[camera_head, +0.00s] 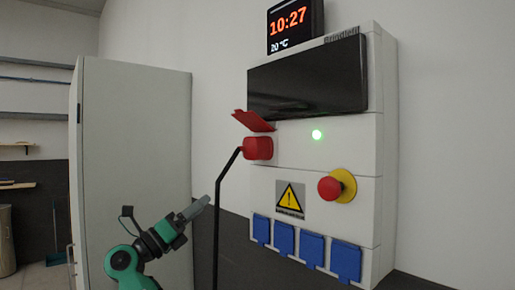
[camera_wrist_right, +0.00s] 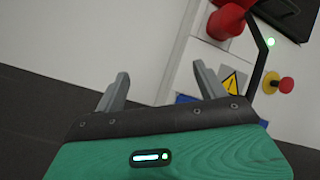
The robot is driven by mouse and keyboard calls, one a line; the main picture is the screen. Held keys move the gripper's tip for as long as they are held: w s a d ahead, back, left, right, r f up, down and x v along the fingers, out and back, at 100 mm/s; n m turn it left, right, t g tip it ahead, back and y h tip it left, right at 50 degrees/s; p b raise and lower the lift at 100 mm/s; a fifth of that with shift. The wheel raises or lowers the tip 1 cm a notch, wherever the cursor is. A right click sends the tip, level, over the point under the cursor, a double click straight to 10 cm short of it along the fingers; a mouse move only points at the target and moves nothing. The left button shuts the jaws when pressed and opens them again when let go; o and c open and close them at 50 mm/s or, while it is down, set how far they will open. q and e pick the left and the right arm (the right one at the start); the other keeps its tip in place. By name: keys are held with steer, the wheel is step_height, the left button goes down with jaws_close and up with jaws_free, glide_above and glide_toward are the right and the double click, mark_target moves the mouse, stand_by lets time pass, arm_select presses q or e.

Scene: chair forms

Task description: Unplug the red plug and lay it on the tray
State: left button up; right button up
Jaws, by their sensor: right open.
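The red plug (camera_head: 258,148) sits in the socket on the left side of the grey wall panel, under a raised red lid (camera_head: 254,121). A black cable (camera_head: 217,215) bends from the plug and hangs down. In the right wrist view the plug (camera_wrist_right: 227,22) is at the upper right, beyond the fingers. My right gripper (camera_head: 202,206) is below and left of the plug, apart from it. Its fingers (camera_wrist_right: 163,82) are spread, with nothing between them. My left gripper is not in view. I see no tray in either view.
The panel (camera_head: 318,150) carries a dark screen, a green light, a red emergency button (camera_head: 330,188) on yellow, a warning sign and several blue socket covers (camera_head: 312,248). A tall grey cabinet (camera_head: 140,150) stands at the left behind my right arm.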

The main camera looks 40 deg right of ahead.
mark_target(248, 150)
steer(key=s+r+m+y, duration=0.2)
steer(key=s+r, duration=0.1)
steer(key=r, duration=0.2)
steer(key=s+r+m+y+p, duration=0.1)
steer(key=s+r+m+y, duration=0.1)
steer(key=s+r, duration=0.2)
steer(key=s+r+m+y+p, duration=0.1)
steer(key=s+r+m, duration=0.1)
steer(key=s+r, duration=0.2)
steer(key=shift+d+r+y, duration=0.35)
steer(key=shift+r+y, duration=0.05)
steer(key=shift+r, duration=0.45)
steer(key=shift+w, duration=0.1)
steer(key=shift+w+d+b, duration=0.15)
steer(key=shift+w+d, duration=0.05)
steer(key=shift+d, duration=2.05)
steer(key=shift+w+d+b, duration=0.15)
steer(key=shift+d, duration=2.1)
steer(key=c, duration=1.3)
steer(key=shift+a, duration=0.15)
steer(key=shift+a+f, duration=0.1)
steer(key=shift+f, duration=0.05)
